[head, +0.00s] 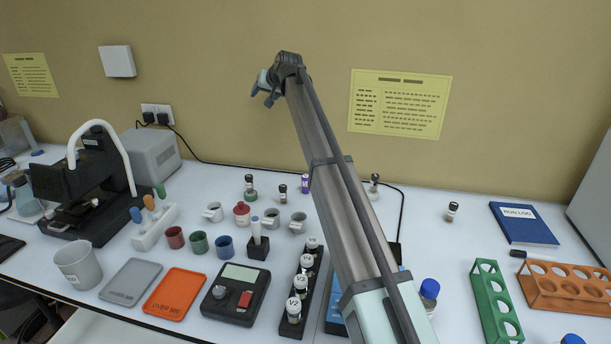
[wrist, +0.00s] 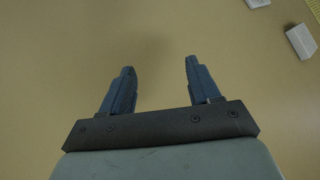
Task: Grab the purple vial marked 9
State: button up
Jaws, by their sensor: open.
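A small vial with a purple label (head: 305,183) stands upright at the back of the bench, just left of my arm in the head view. Its mark is too small to read. My gripper (head: 266,91) is raised high in front of the wall, well above the vial and apart from everything. In the wrist view my gripper (wrist: 160,66) has its two blue fingers spread, with nothing between them.
Other vials stand near the back, including a green-labelled one (head: 250,188) and dark-capped ones (head: 283,193). Cups (head: 299,222) stand in front. A black rack of vials (head: 291,327), a scale (head: 235,294), a green rack (head: 494,300) and an orange rack (head: 570,303) fill the front.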

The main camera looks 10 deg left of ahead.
jog(key=s+d+f+g+h, duration=0.2)
jog(key=d+f+g+h, duration=0.2)
jog(key=d+f, duration=0.6)
jog(key=g+h, duration=0.3)
jog(key=h, duration=0.1)
send_over(306, 184)
jog(key=w, duration=0.1)
jog(key=shift+n, duration=0.4)
notch_tip(306, 184, down, 8)
jog(key=shift+a+f, duration=0.15)
jog(key=f, duration=1.2)
jog(key=shift+w+a+f, duration=0.1)
jog(key=shift+w+f, duration=0.1)
jog(key=shift+f, duration=0.15)
jog(key=c, duration=1.1)
